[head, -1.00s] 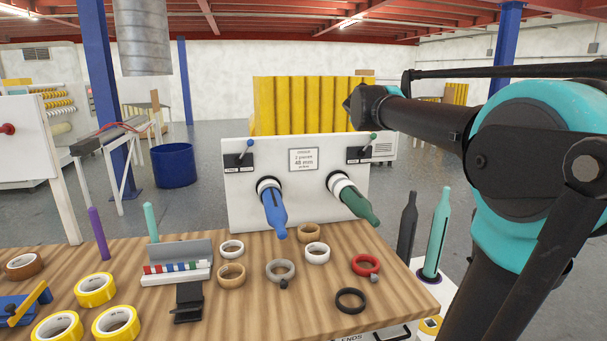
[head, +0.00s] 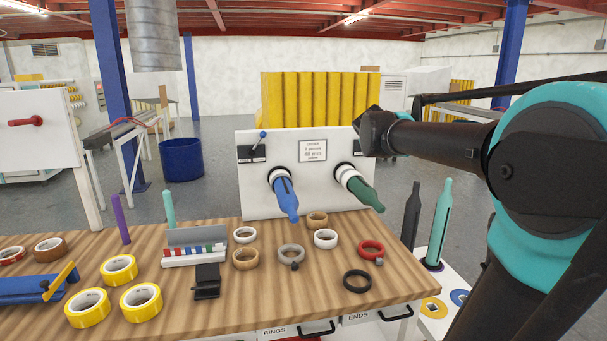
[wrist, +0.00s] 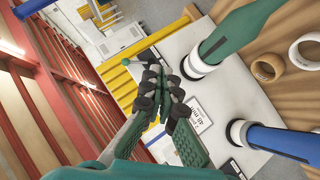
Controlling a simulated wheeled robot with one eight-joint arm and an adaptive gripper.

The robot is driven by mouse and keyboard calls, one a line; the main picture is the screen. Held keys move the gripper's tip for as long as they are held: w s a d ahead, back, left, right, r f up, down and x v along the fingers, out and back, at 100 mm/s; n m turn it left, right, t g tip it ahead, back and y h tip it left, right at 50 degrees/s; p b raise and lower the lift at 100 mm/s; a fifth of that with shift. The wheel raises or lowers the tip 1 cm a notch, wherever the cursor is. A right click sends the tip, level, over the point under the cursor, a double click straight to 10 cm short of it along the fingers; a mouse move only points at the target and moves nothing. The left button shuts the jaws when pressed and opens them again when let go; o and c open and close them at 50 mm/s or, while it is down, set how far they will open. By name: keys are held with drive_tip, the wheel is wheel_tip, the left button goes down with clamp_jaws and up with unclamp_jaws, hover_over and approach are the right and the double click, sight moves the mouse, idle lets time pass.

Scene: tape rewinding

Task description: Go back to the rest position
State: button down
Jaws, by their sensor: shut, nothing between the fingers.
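My gripper (wrist: 158,104) shows in the wrist view with its fingers together and nothing between them. Beyond the fingertips is the edge of the white machine panel (wrist: 172,50), with a green-knobbed lever (wrist: 126,62) near them; I cannot tell whether they touch. In the head view my dark forearm reaches left to the right side of the white panel (head: 255,190), and the gripper itself is not clearly visible. A blue spindle (head: 287,200) and a green spindle (head: 363,193) stick out of the panel. The panel's right lever is hidden behind my arm.
The wooden table (head: 200,318) holds several tape rolls, including a red ring (head: 371,249) and a black ring (head: 357,281). Dark and teal bottle-shaped spindles (head: 439,220) stand upright at its right. A blue bin (head: 182,160) stands on the open floor behind.

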drive_tip(key=s+f+m+g+y, duration=0.1)
drive_tip(key=s+f+m+g, duration=0.1)
drive_tip(key=s+f, duration=0.8)
drive_tip(key=s+f+m+g+y, duration=0.1)
drive_tip(key=s+f+m+g, duration=0.15)
drive_tip(key=s+f, duration=0.7)
drive_tip(key=s+a+f+m+g+y, duration=0.1)
drive_tip(key=s+a+f, duration=0.1)
drive_tip(key=s+f, duration=0.4)
drive_tip(key=s+a+f+m+g+y, duration=0.1)
drive_tip(key=s+a+f+g, duration=0.1)
drive_tip(key=s+f, duration=0.5)
wheel_tip(320, 180, down, 5)
drive_tip(key=shift+s+a+r, duration=0.15)
drive_tip(key=shift+s+a, duration=0.15)
